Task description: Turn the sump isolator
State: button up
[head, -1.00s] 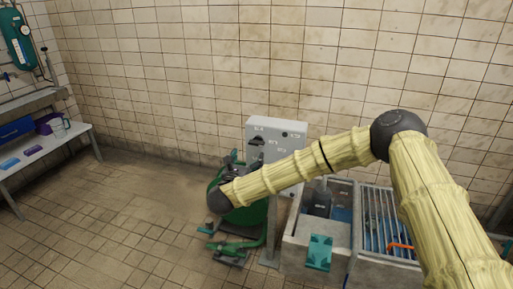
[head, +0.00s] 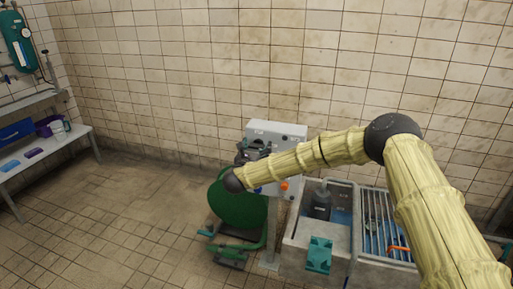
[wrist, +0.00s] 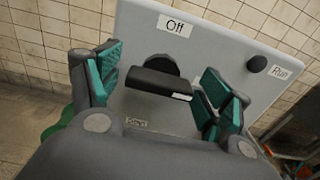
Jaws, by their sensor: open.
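A grey control panel (head: 290,132) stands on a post before the tiled wall; my arm hides part of it. In the wrist view, the panel face (wrist: 218,50) carries a black rotary isolator handle (wrist: 158,83) with its bar lying nearly level, tilted slightly down to the right. An "Off" label (wrist: 178,27) sits above it. A small label below is hard to read. My gripper (wrist: 160,92) is open, with teal-padded fingers on the left and right of the handle; contact cannot be told. In the head view my gripper (head: 246,153) is at the panel's left side, partly hidden.
A black knob (wrist: 257,64) and a "Run" label (wrist: 281,72) are right of the isolator. An orange button (head: 284,186) is low on the panel. A green reel (head: 235,205) stands below my wrist. A concrete sump (head: 312,240) is at right. Floor at left is clear.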

jog(key=c, duration=1)
jog(key=shift+n, duration=0.4)
jog(key=n+b, duration=0.1)
jog(key=n, duration=0.2)
jog(key=n+b, duration=0.1)
jog(key=n, duration=0.3)
jog(key=shift+n, duration=0.3)
jog(key=n, duration=0.5)
jog(key=n+p, duration=0.1)
jog(key=n, duration=0.3)
jog(key=shift+n, duration=0.4)
